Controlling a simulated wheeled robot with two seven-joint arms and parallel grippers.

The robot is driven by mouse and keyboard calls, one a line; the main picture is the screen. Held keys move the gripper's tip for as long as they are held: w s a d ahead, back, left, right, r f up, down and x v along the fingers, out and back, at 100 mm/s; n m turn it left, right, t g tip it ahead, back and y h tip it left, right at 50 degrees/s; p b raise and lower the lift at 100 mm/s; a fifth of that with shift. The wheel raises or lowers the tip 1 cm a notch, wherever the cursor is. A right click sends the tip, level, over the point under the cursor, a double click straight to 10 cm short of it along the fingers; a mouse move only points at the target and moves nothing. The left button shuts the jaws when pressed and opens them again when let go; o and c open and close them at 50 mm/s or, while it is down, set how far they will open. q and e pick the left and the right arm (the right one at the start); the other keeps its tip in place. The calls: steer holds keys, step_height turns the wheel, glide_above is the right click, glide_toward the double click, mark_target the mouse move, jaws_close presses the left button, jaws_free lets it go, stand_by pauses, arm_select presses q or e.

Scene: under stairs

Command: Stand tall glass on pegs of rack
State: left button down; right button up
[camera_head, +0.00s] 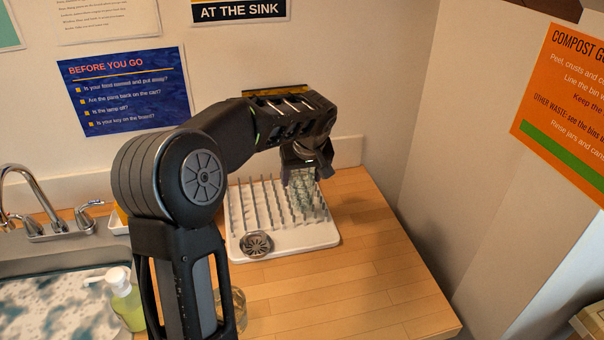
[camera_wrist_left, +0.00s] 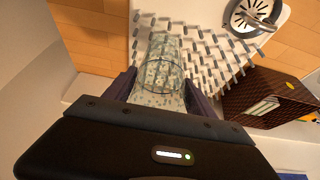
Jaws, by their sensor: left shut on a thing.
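The tall glass (camera_head: 304,192) is clear with a pale speckled look. My left gripper (camera_head: 305,165) is shut on it from above, over the right part of the rack. In the left wrist view the glass (camera_wrist_left: 160,75) runs out from between the fingers of my left gripper (camera_wrist_left: 160,92), against the pegs. The white rack (camera_head: 290,240) has rows of grey upright pegs and stands on the wooden counter. It also shows in the left wrist view (camera_wrist_left: 205,15). I cannot tell whether the glass touches the pegs or the rack base. My right gripper is not in view.
A round metal sink strainer (camera_head: 256,244) lies on the rack's front left corner. A soap bottle (camera_head: 127,303), the sink (camera_head: 50,265) and a tap (camera_head: 35,210) are at left. A clear glass (camera_head: 237,308) stands partly behind my arm. The counter at right (camera_head: 385,265) is clear.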

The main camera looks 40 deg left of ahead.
arm_select(q)
steer(key=shift+f+b, duration=0.2)
steer(key=shift+b, duration=0.1)
steer(key=shift+c, duration=1.5)
jaws_free()
steer(key=shift+r, duration=0.1)
steer(key=shift+r, duration=0.1)
steer(key=shift+r, duration=0.2)
steer(key=b+v, duration=0.1)
steer(key=v, duration=1)
steer(key=shift+s+d+r, duration=0.15)
steer(key=shift+d+r, duration=0.05)
steer(key=shift+r, duration=0.15)
steer(key=shift+f, duration=0.1)
